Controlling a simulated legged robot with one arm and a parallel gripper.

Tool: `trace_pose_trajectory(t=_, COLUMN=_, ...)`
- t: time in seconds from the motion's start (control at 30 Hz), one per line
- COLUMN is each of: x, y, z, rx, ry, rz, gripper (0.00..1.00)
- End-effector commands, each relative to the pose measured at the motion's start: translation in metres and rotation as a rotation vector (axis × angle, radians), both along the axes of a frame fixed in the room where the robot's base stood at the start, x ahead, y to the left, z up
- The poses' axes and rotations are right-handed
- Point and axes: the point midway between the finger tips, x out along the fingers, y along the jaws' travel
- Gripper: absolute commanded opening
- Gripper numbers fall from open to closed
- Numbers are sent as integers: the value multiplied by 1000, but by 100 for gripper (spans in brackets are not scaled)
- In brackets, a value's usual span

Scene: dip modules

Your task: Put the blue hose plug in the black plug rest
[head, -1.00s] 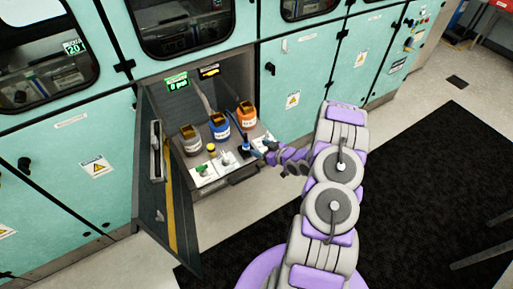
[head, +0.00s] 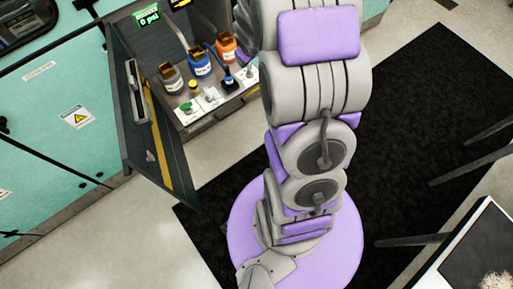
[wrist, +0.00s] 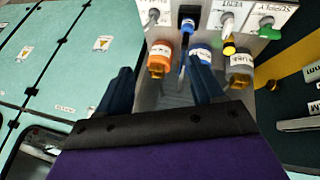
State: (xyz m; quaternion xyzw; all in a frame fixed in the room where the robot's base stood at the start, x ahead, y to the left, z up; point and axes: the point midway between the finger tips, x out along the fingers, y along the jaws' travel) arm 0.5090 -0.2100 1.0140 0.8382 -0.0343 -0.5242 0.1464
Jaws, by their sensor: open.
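The blue hose plug (head: 228,73) stands upright at the black plug rest (head: 230,84) on the front strip of the open cabinet. In the wrist view the plug (wrist: 187,24) shows as a blue piece against the black rest, with a thin stem or hose below it in the picture. It appears to sit in the rest, but how deep I cannot tell. My gripper (wrist: 160,65) is open, its two dark blue fingers spread and apart from the plug, with nothing held.
Bottles with grey (head: 171,78), blue (head: 200,62) and orange (head: 226,46) labels or bodies stand behind the strip. A green valve (head: 186,107) and white valve panels flank the rest. The open cabinet door (head: 150,115) stands at left. Dark mat lies to the right.

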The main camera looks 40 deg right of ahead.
Motion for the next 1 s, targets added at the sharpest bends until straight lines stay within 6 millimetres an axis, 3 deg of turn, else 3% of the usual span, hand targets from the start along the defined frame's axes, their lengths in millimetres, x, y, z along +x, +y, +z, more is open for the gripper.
trace_pose_trajectory(t=0.03, x=-11, y=11, z=16, rx=-5, ry=21, rz=-18, gripper=67)
trace_pose_trajectory(t=0.2, x=-62, y=44, z=53, rx=7, ry=128, rz=-95, gripper=67)
trace_pose_trajectory(t=0.5, x=-176, y=118, z=102, rx=90, ry=325, rz=-185, gripper=67)
trace_pose_trajectory(t=0.8, x=-295, y=189, z=130, rx=206, ry=532, rz=-195, gripper=67)
trace_pose_trajectory(t=1.0, x=-333, y=208, z=136, rx=244, ry=600, rz=-182, gripper=67)
